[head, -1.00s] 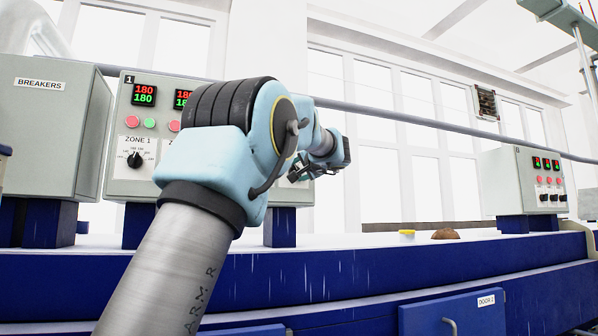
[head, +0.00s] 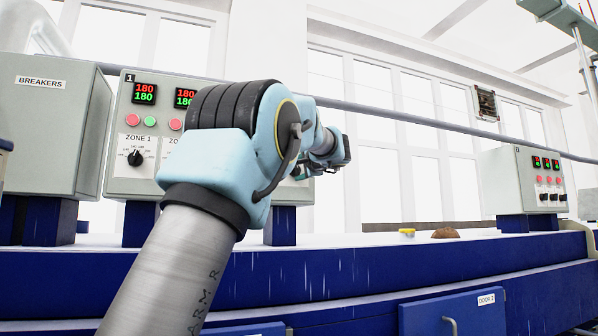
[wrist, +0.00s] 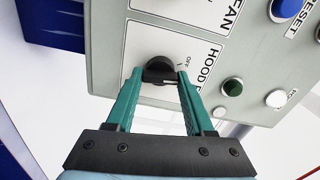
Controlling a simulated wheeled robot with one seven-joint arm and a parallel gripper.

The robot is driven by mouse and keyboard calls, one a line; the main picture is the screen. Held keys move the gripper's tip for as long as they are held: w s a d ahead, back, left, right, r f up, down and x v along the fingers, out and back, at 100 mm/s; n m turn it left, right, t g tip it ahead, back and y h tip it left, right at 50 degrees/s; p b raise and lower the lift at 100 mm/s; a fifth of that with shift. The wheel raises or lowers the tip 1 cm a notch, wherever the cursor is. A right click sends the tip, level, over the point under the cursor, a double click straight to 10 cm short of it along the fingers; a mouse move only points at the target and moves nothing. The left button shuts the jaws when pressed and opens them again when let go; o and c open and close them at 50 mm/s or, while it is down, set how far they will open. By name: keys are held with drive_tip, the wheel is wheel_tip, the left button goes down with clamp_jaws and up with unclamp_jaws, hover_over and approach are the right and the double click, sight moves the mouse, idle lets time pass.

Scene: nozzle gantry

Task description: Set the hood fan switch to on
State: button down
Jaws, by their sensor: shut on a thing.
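The hood fan switch (wrist: 158,66) is a black rotary knob on a white label plate reading "HOOD F…", with the rest cut off in the wrist view. An "OFF" mark is printed beside the knob on its right; the other mark is not readable. My gripper (wrist: 161,75) has its two teal fingers on either side of the knob, shut on it. The knob's pointer direction is hard to tell. In the head view my wrist (head: 328,155) is partly behind my arm, and the switch is hidden there.
Green (wrist: 232,87) and white (wrist: 276,98) buttons and a blue button (wrist: 287,7) sit close by on the same panel. In the head view, a zone control box (head: 120,178) and a breaker box (head: 45,130) stand left, and another control box (head: 528,190) right.

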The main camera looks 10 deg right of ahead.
drive_tip(key=shift+f+m+p, duration=0.15)
drive_tip(key=shift+m+p, duration=0.25)
drive_tip(key=shift+m, duration=3.4)
drive_tip(key=shift+c, duration=1.4)
unclamp_jaws()
drive_tip(key=s+d+b, duration=0.1)
drive_tip(key=s+b, duration=0.4)
drive_tip(key=s, duration=0.5)
drive_tip(key=shift+s+d, duration=0.15)
drive_tip(key=shift+s, duration=0.2)
